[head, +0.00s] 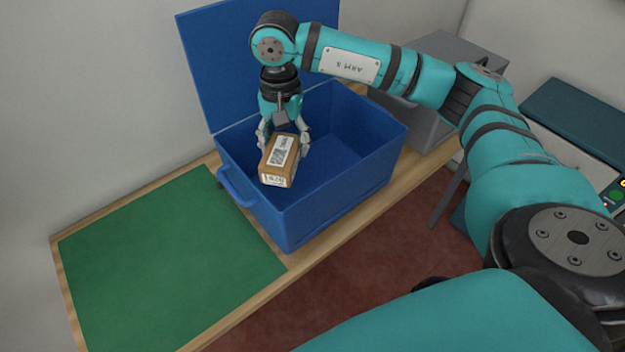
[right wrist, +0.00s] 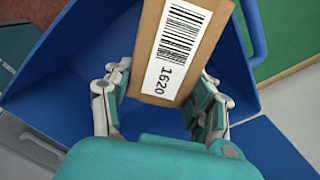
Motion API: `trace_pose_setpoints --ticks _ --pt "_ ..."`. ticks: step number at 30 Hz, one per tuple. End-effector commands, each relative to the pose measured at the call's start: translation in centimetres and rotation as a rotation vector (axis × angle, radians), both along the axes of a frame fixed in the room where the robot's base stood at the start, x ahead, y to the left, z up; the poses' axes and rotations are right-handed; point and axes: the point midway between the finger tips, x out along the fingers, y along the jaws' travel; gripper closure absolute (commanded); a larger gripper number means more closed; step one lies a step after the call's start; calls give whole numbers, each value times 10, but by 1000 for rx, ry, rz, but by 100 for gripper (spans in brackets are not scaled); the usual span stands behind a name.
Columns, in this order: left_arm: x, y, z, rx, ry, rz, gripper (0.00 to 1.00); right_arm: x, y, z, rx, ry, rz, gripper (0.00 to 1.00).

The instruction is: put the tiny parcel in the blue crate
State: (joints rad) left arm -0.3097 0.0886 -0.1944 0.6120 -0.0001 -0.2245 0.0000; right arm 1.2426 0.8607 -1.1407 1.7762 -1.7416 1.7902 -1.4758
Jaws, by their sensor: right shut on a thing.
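The tiny parcel (head: 279,160) is a small brown box with white labels. In the right wrist view the parcel (right wrist: 178,45) shows a barcode label reading 1620. My right gripper (head: 284,145) is shut on the parcel, one finger on each side, and points down. The blue crate (head: 345,203) stands on the wooden counter with its lid raised at the back. The gripper and parcel are over the crate's opening, toward its left side; the crate also shows in the right wrist view (right wrist: 60,75). My left gripper is not in view.
A green mat (head: 165,265) lies bare on the counter (head: 335,240) left of the crate. A grey box-like unit (head: 425,105) stands right of the crate. A dark teal-topped machine (head: 590,125) with a small button panel is at the far right.

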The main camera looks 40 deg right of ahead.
Motion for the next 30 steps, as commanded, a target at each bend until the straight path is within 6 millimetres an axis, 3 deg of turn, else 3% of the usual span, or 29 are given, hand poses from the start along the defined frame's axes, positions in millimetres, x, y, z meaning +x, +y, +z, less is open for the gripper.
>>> trace_pose_setpoints --ticks 1,3,9,16,30 --pt "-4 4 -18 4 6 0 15 8 -16 -27 2 10 -140 83" --pt "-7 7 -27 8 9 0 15 17 -38 -46 0 10 -324 83" --pt "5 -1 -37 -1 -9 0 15 25 -76 -76 -1 6 -634 83" --pt "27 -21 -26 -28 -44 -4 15 25 -81 -113 -2 6 -680 83" --pt "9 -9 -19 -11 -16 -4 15 26 -80 -168 -1 4 -675 83"
